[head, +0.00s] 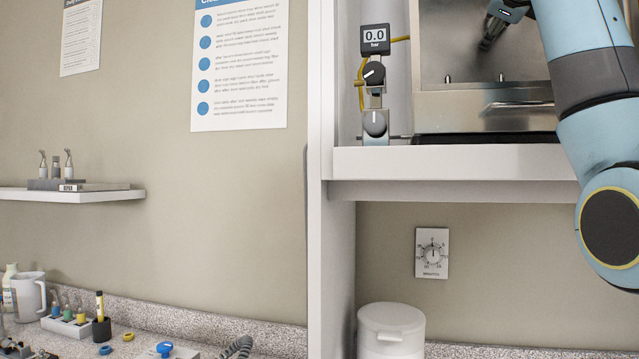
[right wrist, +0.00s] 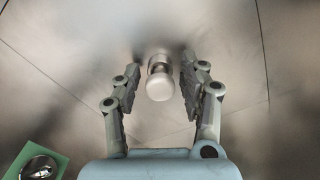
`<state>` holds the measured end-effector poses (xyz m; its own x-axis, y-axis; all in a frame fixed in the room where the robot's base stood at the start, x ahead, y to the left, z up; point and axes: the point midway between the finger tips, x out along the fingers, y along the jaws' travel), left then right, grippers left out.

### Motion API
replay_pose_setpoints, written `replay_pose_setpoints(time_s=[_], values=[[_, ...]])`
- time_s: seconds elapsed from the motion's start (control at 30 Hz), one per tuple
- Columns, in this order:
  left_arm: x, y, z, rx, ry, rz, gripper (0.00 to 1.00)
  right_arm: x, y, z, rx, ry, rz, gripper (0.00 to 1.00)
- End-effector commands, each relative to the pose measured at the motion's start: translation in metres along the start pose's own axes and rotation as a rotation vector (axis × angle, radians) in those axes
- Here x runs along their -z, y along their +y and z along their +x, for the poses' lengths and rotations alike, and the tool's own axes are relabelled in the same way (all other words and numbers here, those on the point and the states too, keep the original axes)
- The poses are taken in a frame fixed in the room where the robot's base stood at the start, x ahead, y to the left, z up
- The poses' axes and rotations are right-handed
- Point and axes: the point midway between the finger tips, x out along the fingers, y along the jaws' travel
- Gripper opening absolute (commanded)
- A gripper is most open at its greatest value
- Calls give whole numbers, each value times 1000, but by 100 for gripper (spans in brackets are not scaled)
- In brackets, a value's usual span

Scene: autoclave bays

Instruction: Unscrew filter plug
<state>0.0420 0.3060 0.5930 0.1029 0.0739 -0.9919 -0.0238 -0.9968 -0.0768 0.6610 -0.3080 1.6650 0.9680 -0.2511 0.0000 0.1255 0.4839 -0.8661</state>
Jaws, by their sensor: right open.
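The filter plug (right wrist: 160,88) is a pale, round-headed knob with a metallic neck, standing out from a brushed metal surface in the right wrist view. My right gripper (right wrist: 160,76) is open, with one finger on each side of the plug and a visible gap on both sides. In the head view my right arm comes in from the upper right, and part of the right gripper (head: 489,40) shows dark inside the steel autoclave chamber (head: 445,62). The plug is not visible in the head view. My left gripper is not in view.
A pressure gauge reading 0.0 bar (head: 375,38) and a black knob (head: 374,73) stand left of the chamber. A white shelf (head: 440,162) runs beneath. A green pad (right wrist: 22,155) with a shiny metal piece lies lower left in the wrist view. A white bin (head: 391,325) stands below.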

Motion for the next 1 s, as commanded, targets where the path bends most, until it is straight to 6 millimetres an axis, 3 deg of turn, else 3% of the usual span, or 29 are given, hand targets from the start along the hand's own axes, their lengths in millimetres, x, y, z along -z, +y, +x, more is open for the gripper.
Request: replay_pose_setpoints(time_s=[0.33,0.7,0.97,1.0], values=[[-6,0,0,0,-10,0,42,0,1,1,0,0,26,42],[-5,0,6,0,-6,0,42,0,1,1,-1,1,560,42],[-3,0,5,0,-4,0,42,0,0,0,-1,0,603,42],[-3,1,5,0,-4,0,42,0,0,0,-1,0,602,38]])
